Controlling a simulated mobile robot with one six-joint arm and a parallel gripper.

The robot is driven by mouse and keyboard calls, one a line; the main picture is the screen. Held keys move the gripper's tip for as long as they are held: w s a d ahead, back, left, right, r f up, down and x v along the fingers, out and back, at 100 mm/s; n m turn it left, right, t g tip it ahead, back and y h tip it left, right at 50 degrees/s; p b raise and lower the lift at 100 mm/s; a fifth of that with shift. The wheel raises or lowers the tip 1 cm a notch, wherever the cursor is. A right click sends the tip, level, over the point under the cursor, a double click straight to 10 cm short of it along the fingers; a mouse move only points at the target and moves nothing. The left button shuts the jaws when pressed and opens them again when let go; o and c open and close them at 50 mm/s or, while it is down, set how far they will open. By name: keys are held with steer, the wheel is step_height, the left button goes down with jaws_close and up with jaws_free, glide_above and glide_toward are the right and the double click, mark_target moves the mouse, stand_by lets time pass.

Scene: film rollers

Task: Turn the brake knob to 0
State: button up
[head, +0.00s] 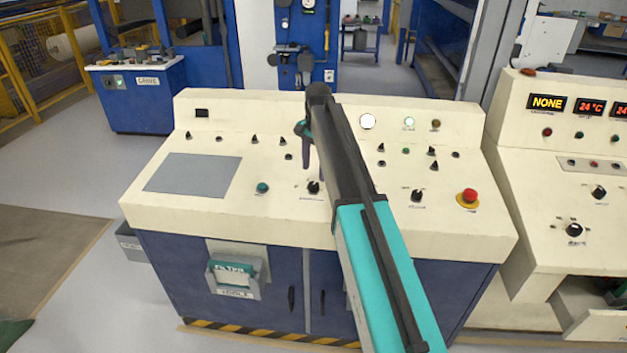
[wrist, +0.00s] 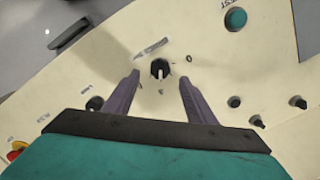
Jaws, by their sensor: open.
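A black rotary knob (wrist: 160,68) sits between and just beyond my gripper's two purple fingertips in the wrist view, apart from both. Its white pointer line points down the picture, towards a small mark below it. A mark like a 0 is at the knob's right. The label above it is too blurred to read, so I cannot confirm that it is the brake knob. My gripper (wrist: 159,78) is open and empty. In the head view, the knob (head: 314,187) is on the cream console (head: 290,222), just below my gripper (head: 313,168). My arm hides part of the panel.
A green button (head: 262,188) is left of the knob, and another black knob (head: 417,196) is to the right. A red emergency button (head: 468,197) stands at the console's right side. Several small switches line the panel behind. A flat grey screen (head: 192,175) lies at left.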

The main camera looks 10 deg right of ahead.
mark_target(313, 184)
steer(key=shift+w+a+f+p, duration=0.1)
steer(key=shift+f+p, duration=0.55)
steer(key=shift+f, duration=2.5)
steer(key=c, duration=1)
steer(key=shift+c, duration=0.2)
